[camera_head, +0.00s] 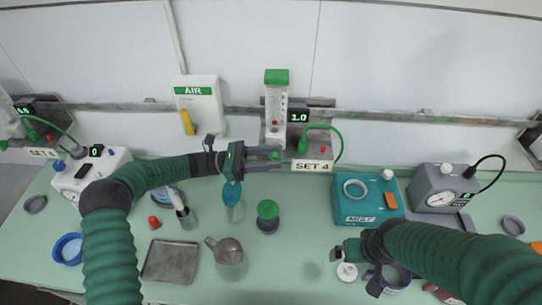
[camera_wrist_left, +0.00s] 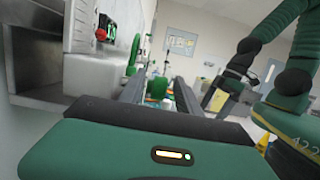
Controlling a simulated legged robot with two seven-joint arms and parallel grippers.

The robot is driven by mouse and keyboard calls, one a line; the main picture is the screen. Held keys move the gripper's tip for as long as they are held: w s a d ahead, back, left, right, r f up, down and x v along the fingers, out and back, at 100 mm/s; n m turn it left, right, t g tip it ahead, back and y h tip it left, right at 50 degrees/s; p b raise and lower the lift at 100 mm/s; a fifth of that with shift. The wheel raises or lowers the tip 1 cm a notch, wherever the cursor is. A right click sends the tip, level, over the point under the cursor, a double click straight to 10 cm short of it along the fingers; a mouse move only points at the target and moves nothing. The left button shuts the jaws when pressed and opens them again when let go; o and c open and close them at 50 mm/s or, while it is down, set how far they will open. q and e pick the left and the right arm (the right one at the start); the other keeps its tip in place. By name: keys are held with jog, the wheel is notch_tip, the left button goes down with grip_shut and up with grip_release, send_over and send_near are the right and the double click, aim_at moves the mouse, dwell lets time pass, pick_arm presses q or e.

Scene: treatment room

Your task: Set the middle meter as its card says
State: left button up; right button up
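The middle meter (camera_head: 276,105) is a clear upright tube with a green top on the back wall rail. Its display (camera_head: 299,117) reads 1.0 and its card (camera_head: 312,166) reads SET 4. A green knob (camera_head: 275,155) shows low on the meter, partly hidden by my fingers. My left gripper (camera_head: 281,158) points right at it with its fingers apart.
A left meter's card (camera_head: 43,153) reads SET 6. The bench holds a green-capped jar (camera_head: 268,216), a flask (camera_head: 230,255), a grey tray (camera_head: 171,261), a teal box (camera_head: 368,205) and a grey gauge unit (camera_head: 440,190). An AIR panel (camera_head: 200,105) hangs left of the meter.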

pick_arm(q)
jog(key=shift+f, duration=0.1)
jog(key=shift+w+a+f, duration=0.15)
jog(key=shift+a, duration=0.15)
jog(key=r+b+v, duration=0.1)
jog(key=b+v, duration=0.1)
jog(key=v, duration=0.5)
jog(key=r+b+v, duration=0.2)
jog(key=v, duration=0.5)
jog(key=shift+a, duration=0.45)
jog(key=shift+d+f, duration=0.1)
